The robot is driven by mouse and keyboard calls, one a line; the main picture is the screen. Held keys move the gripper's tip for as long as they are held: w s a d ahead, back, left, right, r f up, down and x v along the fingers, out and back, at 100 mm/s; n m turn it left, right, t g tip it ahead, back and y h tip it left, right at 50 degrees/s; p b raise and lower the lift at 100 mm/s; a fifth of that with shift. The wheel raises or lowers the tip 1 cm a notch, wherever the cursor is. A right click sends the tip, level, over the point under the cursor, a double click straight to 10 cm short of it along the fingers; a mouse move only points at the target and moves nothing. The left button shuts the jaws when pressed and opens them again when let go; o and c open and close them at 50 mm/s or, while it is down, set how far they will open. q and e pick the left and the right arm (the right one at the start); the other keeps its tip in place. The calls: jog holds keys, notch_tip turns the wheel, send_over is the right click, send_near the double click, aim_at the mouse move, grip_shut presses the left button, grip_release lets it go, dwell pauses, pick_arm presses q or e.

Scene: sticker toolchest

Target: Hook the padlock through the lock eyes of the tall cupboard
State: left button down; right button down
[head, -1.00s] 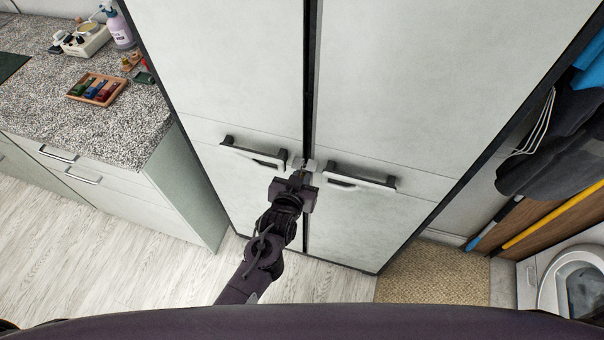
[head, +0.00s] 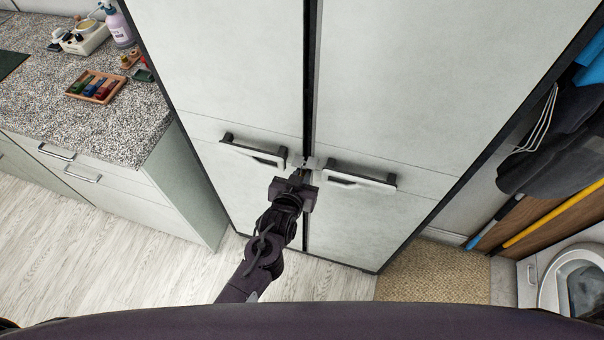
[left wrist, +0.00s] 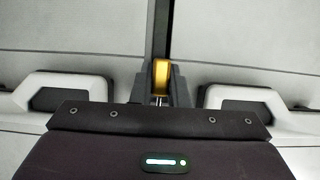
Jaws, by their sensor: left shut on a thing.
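The tall cupboard (head: 395,75) stands ahead with two pale doors, shut or nearly so. The light-grey lock eyes (head: 311,163) sit at the inner ends of the two door handles, over the dark gap. My left gripper (head: 302,174) is right at them, reaching up from below. It is shut on the padlock (left wrist: 161,75), whose yellow body shows in the left wrist view, with a bit of metal below it. Whether the shackle passes through the eyes cannot be told. My right gripper is out of view.
A granite counter (head: 120,135) with a tray of coloured items (head: 96,87) is on the left. A toilet (head: 575,280) is at the lower right. The wooden floor in front is clear.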

pick_arm(q)
jog(key=shift+f+b, duration=0.45)
jog(key=shift+f, duration=0.15)
dwell(0.3)
jog(key=c, duration=1.3)
grip_release()
